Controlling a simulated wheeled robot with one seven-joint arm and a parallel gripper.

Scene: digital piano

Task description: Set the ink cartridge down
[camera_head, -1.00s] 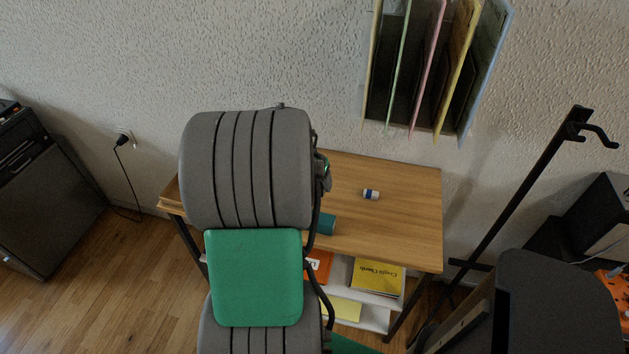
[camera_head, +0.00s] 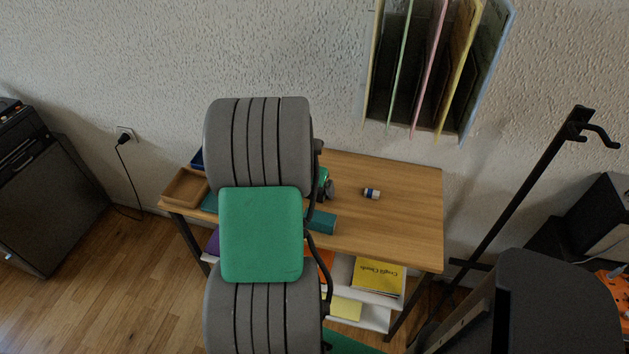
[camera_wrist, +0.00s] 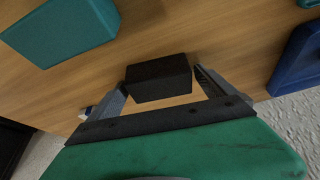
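The ink cartridge is a dark, block-shaped piece (camera_wrist: 158,80) in the middle of the wrist view. My gripper (camera_wrist: 161,80) has one finger at each side of it, and both fingertips appear to be against its sides. The wooden desk top (camera_wrist: 230,30) lies behind and below it. I cannot tell whether the cartridge touches the desk. In the head view my arm hides the cartridge and the fingers; the desk (camera_head: 400,215) shows to the right of the arm.
A teal block (camera_head: 321,222) lies on the desk; a teal block also shows in the wrist view (camera_wrist: 60,30). A small white-and-blue item (camera_head: 371,193) lies farther right. A wooden tray (camera_head: 183,188) is at the left end. The desk's right part is clear. A wall file holder (camera_head: 415,125) hangs above.

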